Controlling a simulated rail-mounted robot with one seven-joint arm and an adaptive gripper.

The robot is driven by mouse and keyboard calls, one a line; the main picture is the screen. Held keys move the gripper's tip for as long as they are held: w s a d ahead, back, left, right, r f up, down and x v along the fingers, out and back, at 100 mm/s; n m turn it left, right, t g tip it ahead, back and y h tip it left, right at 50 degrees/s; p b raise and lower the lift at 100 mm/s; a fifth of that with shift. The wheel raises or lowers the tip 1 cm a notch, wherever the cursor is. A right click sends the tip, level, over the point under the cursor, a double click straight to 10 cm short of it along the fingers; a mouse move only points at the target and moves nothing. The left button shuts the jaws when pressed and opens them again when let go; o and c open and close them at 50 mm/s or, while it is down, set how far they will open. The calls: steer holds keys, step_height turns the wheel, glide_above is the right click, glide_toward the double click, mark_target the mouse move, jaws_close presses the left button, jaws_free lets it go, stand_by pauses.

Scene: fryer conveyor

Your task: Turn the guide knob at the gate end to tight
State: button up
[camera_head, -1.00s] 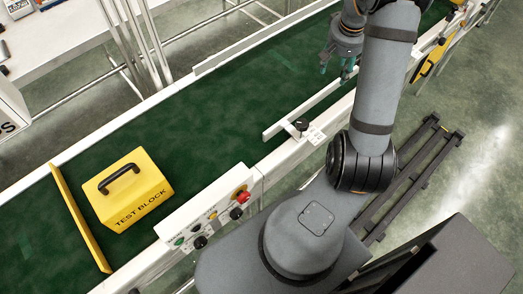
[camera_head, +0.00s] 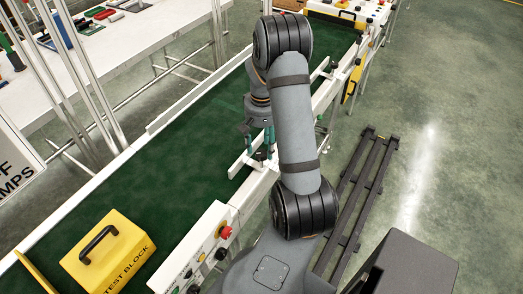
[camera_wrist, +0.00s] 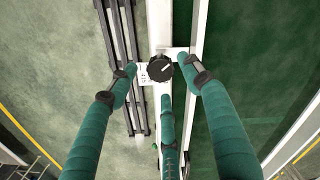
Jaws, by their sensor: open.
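A black round knob (camera_wrist: 160,67) with a light pointer line sits on the white conveyor edge in the wrist view, beside a small white label plate (camera_wrist: 143,75) whose print I cannot read. In the head view the knob (camera_head: 259,157) is small and partly hidden by my fingers, near the close end of the white guide rail (camera_head: 238,169). My gripper (camera_head: 258,143) has three teal fingers and points down over the knob. In the wrist view my gripper (camera_wrist: 159,78) is open, with fingertips spread left, right and below the knob. I see no clear contact.
The green belt (camera_head: 170,145) runs alongside. A yellow test block (camera_head: 112,255) stands on it at lower left, near a yellow bar (camera_head: 30,270). A control panel (camera_head: 200,250) with a red button stands on the near edge. A dark rail (camera_head: 350,205) lies on the floor at right.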

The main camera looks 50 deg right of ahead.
mark_target(262, 161)
steer(key=shift+f, duration=1.35)
steer(key=shift+c, duration=0.9)
steer(key=c, duration=1)
